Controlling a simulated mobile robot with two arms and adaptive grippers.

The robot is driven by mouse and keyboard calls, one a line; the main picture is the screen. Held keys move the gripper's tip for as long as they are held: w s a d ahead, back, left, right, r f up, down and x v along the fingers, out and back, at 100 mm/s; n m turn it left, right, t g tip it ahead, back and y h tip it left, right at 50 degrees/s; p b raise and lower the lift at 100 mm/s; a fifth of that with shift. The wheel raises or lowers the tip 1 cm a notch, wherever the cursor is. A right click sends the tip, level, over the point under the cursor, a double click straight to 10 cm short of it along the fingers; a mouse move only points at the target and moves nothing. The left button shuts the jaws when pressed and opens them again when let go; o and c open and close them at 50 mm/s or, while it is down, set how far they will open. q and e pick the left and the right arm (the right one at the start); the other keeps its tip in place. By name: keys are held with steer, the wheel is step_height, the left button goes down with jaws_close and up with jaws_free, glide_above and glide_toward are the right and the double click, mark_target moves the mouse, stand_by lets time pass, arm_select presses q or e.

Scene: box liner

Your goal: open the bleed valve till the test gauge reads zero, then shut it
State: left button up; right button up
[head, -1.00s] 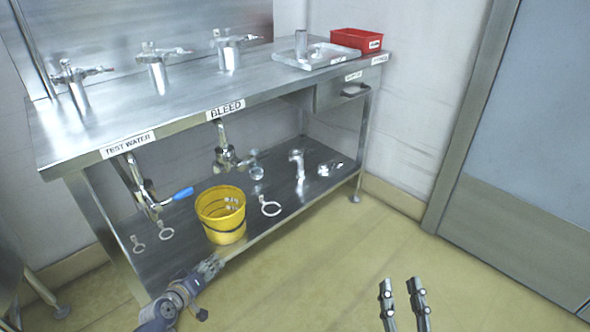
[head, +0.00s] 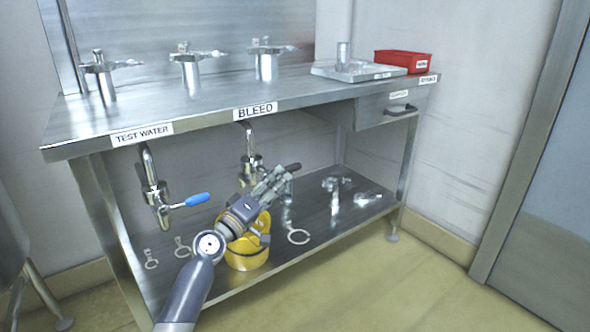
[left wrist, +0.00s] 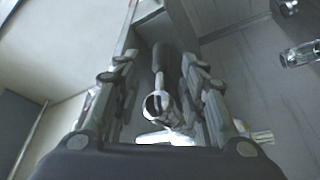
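The bleed valve (head: 250,160) hangs on a pipe under the bench, below the BLEED label (head: 256,113). My left gripper (head: 276,180) is at the valve and hides part of it. A dark lever grip (head: 294,167) shows just past its fingertips. In the left wrist view, the fingers of my left gripper (left wrist: 158,62) stand apart on either side of a dark-ended lever (left wrist: 160,58) with a silver valve body (left wrist: 165,105). Contact with the fingers cannot be made out. My right gripper is out of view. I cannot make out a test gauge dial or reading.
A yellow bucket (head: 246,258) stands on the lower shelf, partly behind my left arm. A blue-handled valve (head: 165,200) hangs below the TEST WATER label (head: 142,134). Rings and metal fittings lie on the shelf. A red bin (head: 403,62) is on the bench.

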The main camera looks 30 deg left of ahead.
mark_target(293, 168)
arm_select(q)
steer(key=x, duration=0.7)
steer(key=shift+w+b, duration=0.2)
steer(key=shift+b, duration=0.1)
steer(key=shift+c, duration=0.3)
jaws_close()
